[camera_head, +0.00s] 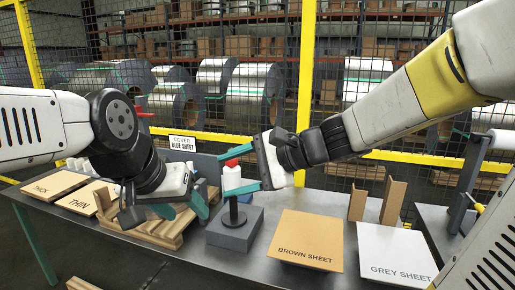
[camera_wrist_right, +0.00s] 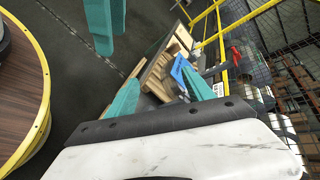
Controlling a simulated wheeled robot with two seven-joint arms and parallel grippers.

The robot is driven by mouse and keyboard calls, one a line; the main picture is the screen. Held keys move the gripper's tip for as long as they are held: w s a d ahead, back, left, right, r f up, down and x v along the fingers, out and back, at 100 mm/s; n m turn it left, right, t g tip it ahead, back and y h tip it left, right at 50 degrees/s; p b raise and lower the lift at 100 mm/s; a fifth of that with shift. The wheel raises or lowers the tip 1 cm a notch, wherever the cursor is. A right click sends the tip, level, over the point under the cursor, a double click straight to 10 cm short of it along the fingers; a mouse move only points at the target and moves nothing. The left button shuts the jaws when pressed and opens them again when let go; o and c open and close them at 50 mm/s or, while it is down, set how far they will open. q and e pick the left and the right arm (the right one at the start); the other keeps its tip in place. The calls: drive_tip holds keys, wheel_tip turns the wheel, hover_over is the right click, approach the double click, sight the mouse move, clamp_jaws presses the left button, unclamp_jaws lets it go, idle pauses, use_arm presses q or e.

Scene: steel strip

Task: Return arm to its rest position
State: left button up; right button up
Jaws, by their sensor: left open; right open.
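My right gripper (camera_head: 238,170) is open and empty, raised over the back of the steel table (camera_head: 180,250), in front of a white bottle with a red cap (camera_head: 232,175). Its two teal fingers also show apart in the right wrist view (camera_wrist_right: 163,95). My left gripper (camera_head: 178,208) is open low over the wooden pallet (camera_head: 160,230), its teal fingers pointing down and right. I see nothing held in either gripper. The left gripper and wrist hide part of the pallet.
A grey block with a black post (camera_head: 233,232) stands right of the pallet. The brown sheet board (camera_head: 307,240) and grey sheet board (camera_head: 395,252) lie at right; thick and thin boards (camera_head: 55,185) lie at left. A yellow-framed mesh fence (camera_head: 303,70) stands behind.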

drive_tip(key=s+d+f+n+t+h, duration=0.1)
drive_tip(key=s+d+n+h, duration=0.3)
drive_tip(key=d, duration=0.5)
drive_tip(key=s+d+f+n+h, duration=0.2)
drive_tip(key=s+d+n+h, duration=0.2)
drive_tip(key=d, duration=0.6)
drive_tip(key=shift+d+f+n+t+h, duration=0.25)
drive_tip(key=shift+f+n+t+h, duration=0.15)
drive_tip(key=shift+n+h, duration=0.6)
